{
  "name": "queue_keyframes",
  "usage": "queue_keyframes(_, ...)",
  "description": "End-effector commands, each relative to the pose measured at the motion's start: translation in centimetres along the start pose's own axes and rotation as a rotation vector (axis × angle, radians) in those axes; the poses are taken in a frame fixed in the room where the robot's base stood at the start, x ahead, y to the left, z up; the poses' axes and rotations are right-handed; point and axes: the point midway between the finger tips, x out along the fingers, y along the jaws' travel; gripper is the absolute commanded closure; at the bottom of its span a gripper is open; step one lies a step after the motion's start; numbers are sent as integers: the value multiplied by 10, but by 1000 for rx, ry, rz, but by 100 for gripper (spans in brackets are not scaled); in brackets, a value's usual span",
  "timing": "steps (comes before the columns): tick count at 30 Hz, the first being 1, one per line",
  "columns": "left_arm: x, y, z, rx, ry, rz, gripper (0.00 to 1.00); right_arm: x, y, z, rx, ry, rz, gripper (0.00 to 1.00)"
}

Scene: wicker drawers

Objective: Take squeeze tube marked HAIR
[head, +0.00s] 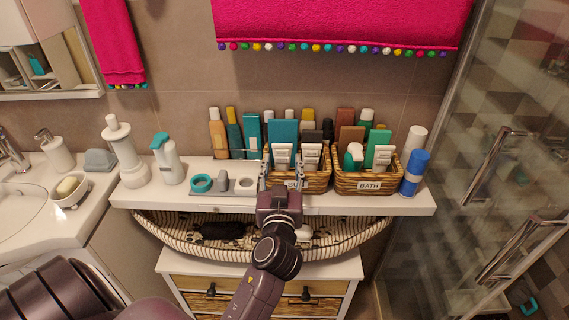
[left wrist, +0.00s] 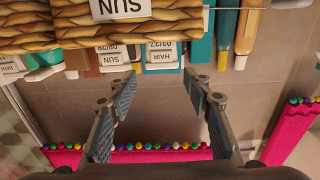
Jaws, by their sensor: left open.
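The squeeze tube marked HAIR (left wrist: 161,52) shows upside down in the left wrist view, with a white label end at the basket's edge. In the head view it appears to be the left pale-topped tube (head: 282,153) in the SUN basket (head: 316,183); its lettering is too small to read there. A similar tube marked SUN (left wrist: 112,55) stands beside it. My left gripper (head: 280,162) is open and empty. Its fingertips (left wrist: 161,76) lie to either side of the HAIR tube's label in the picture; I cannot tell any contact. My right gripper is not in view.
A second wicker basket marked BATH (head: 369,185) stands to the right. Several bottles (head: 235,135) stand at the left of the baskets. A blue can (head: 414,172) stands at the shelf's (head: 330,208) right end. A glass shower door (head: 480,170) is at right.

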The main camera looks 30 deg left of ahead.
Motion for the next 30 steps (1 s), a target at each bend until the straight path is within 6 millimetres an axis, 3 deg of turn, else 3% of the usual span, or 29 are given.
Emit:
queue_keyframes(13,54,-2,-1,4,-1,0,54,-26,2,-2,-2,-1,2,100)
queue_keyframes(23,63,-2,2,1,-3,0,54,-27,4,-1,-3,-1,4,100)
queue_keyframes(30,63,-2,2,2,-4,0,78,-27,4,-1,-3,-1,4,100)
